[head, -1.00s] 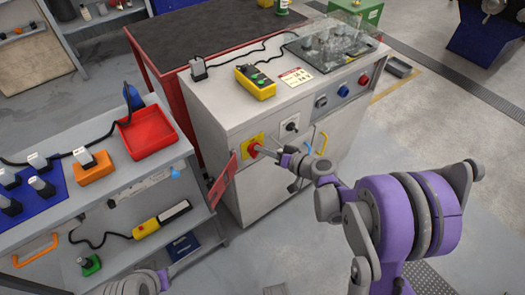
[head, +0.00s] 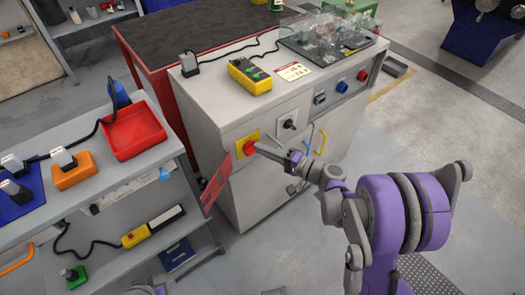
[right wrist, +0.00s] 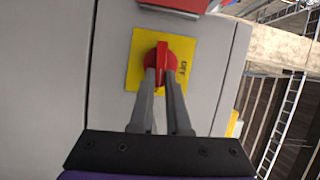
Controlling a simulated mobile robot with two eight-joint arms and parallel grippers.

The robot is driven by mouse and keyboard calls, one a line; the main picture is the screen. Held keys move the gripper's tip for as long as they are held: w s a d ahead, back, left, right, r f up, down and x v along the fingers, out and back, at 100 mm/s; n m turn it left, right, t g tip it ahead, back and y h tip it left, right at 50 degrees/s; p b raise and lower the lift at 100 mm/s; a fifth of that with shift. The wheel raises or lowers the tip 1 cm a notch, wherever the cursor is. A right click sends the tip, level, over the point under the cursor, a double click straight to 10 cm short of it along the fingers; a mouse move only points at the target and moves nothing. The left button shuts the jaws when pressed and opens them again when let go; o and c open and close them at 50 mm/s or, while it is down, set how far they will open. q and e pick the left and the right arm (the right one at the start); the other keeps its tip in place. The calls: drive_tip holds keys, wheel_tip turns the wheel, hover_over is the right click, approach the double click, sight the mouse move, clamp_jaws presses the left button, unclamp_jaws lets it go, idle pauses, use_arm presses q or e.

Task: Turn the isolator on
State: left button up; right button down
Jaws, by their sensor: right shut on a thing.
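The isolator's yellow plate (head: 240,145) is on the grey cabinet's front face, near its left corner. Its red rotary handle (head: 250,147) has my right gripper (head: 259,148) on it. In the right wrist view, the yellow plate (right wrist: 135,76) surrounds the red handle (right wrist: 162,56), whose raised grip runs up and down the picture. My right gripper's two grey fingers (right wrist: 160,80) are shut on this grip, one on each side. My left gripper is not in view.
The grey cabinet (head: 240,185) also carries a black rotary switch (head: 289,124), a blue knob (head: 342,88) and a red knob (head: 363,78). A red panel (head: 215,185) sticks out near the isolator. A shelf unit with a red tray (head: 134,152) stands left. The floor to the right is open.

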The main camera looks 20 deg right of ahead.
drive_tip(key=shift+f+m, duration=0.1)
drive_tip(key=shift+m, duration=0.3)
drive_tip(key=c, duration=0.9)
unclamp_jaws()
drive_tip(key=shift+d, duration=0.1)
drive_tip(key=v, duration=1)
drive_tip(key=shift+s+d+f, duration=0.2)
drive_tip(key=shift+s, duration=0.1)
